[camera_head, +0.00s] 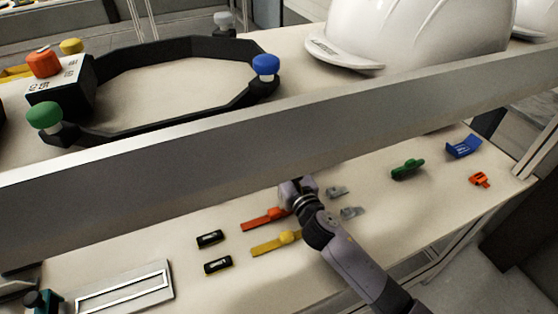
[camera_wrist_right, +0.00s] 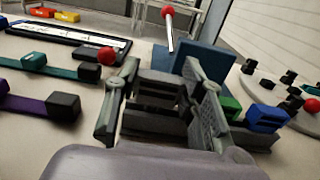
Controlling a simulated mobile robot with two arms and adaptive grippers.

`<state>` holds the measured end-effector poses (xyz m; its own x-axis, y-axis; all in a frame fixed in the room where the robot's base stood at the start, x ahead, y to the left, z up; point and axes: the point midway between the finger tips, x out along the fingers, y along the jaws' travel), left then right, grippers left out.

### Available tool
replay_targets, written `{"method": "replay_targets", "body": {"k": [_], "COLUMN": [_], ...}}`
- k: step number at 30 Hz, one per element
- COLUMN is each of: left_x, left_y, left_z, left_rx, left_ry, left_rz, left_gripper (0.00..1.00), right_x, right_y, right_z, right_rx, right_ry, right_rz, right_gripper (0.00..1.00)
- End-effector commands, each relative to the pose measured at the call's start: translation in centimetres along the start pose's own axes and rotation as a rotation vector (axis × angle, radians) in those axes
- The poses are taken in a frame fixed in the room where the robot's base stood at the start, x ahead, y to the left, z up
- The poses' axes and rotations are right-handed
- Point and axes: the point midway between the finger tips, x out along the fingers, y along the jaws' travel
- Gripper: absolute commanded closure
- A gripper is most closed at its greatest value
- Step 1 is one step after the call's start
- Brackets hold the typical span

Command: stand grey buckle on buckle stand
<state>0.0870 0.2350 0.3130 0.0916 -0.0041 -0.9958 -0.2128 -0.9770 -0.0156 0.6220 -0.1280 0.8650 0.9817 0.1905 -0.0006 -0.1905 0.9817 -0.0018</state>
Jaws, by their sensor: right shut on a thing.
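In the right wrist view my right gripper (camera_wrist_right: 160,85) is shut on a dark grey piece (camera_wrist_right: 158,98), which I take to be the grey buckle; the fingers hide part of it. In the head view my right arm reaches up from the lower right, and its gripper is hidden behind the shelf beam. A dark blue block (camera_wrist_right: 212,60) stands upright just beyond the fingers; I cannot tell whether it is the buckle stand. Small grey pieces (camera_head: 337,192) lie on the lower table to the right of my wrist. My left gripper is not in view.
The silver beam (camera_head: 250,140) crosses above the lower table. Red (camera_head: 262,219) and yellow (camera_head: 276,243) strips lie left of my arm. Green (camera_head: 407,170), blue (camera_head: 463,148) and orange (camera_head: 481,180) pieces lie right. A round board (camera_wrist_right: 280,95) with black blocks sits at right in the wrist view.

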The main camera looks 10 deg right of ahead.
Motion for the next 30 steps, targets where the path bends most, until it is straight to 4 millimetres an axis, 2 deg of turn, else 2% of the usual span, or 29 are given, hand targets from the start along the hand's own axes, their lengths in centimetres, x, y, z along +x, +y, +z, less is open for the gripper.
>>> {"method": "replay_targets", "body": {"k": [14, 15, 25, 30], "left_x": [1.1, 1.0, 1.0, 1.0], "left_y": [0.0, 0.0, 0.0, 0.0], "left_z": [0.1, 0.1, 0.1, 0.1], "left_rx": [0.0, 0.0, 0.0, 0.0], "left_ry": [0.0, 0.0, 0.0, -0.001], "left_rz": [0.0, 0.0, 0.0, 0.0], "left_gripper": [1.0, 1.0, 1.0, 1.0], "right_x": [0.0, 0.0, 0.0, 0.0], "right_y": [0.0, 0.0, 0.0, 0.0], "right_z": [-1.3, -1.3, -1.2, -1.2], "right_rx": [0.0, 0.0, 0.0, 0.0], "right_ry": [0.0, 0.0, 0.0, 0.0], "right_rz": [0.001, 0.001, 0.0, 0.0], "right_gripper": [0.84, 0.63, 0.41, 0.4]}}
